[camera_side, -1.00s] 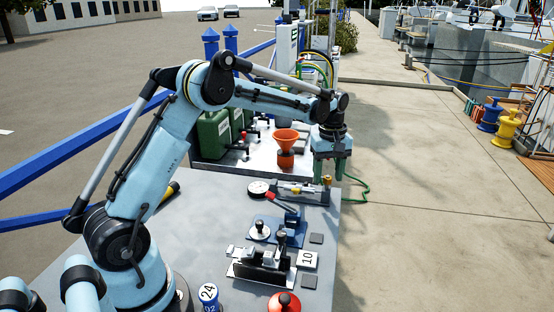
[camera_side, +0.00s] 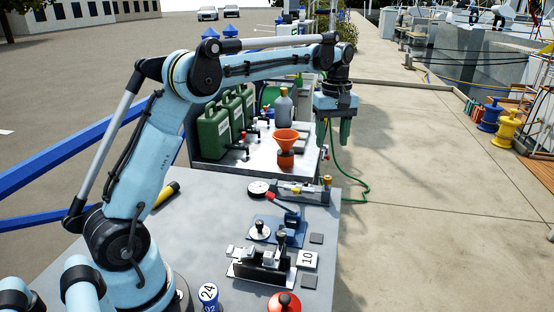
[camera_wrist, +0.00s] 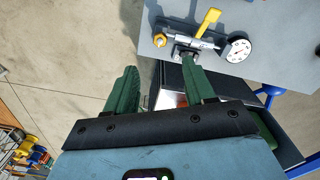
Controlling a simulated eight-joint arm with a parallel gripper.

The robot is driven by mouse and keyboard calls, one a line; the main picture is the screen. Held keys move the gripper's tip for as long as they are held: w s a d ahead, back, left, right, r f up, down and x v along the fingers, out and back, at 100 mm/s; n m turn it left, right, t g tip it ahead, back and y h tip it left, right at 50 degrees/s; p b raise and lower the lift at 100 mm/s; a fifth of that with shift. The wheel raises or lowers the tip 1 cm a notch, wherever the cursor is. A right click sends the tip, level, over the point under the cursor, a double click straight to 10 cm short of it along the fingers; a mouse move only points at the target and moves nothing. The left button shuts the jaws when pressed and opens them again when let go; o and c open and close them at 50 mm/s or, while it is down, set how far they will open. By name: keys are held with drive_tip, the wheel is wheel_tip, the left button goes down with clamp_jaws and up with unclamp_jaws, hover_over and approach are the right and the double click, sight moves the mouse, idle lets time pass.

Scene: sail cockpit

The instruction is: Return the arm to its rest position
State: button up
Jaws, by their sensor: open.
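My gripper (camera_side: 335,128) is raised in the air past the far right corner of the grey table, over the concrete walkway. Its two green fingers point down, stand apart and hold nothing. In the wrist view my gripper (camera_wrist: 158,90) shows the same two separate fingers with a gap between them. No marked rest spot shows in the frames.
The grey table (camera_side: 215,235) holds a gauge fixture (camera_side: 295,190), a blue-based clamp (camera_side: 280,230), a black fixture (camera_side: 262,268) and a red knob (camera_side: 284,302). Beyond stand an orange funnel (camera_side: 286,140), a grey bottle (camera_side: 283,105) and green jerrycans (camera_side: 214,130).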

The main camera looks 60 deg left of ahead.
drive_tip(key=shift+r, duration=0.75)
drive_tip(key=s+d+r+m+t, duration=0.2)
drive_tip(key=s+d+r+m, duration=0.1)
drive_tip(key=s+d+m, duration=0.15)
drive_tip(key=s+d+f+m+t, duration=0.1)
drive_tip(key=s+d+f+m, duration=0.1)
drive_tip(key=s, duration=0.3)
drive_tip(key=s+d+f+m+t, duration=0.2)
drive_tip(key=s+f+m, duration=0.1)
drive_tip(key=s+m, duration=0.1)
drive_tip(key=s+d+f+m+t, duration=0.2)
drive_tip(key=s+f+m, duration=0.1)
drive_tip(key=s, duration=0.4)
drive_tip(key=shift+s, duration=0.1)
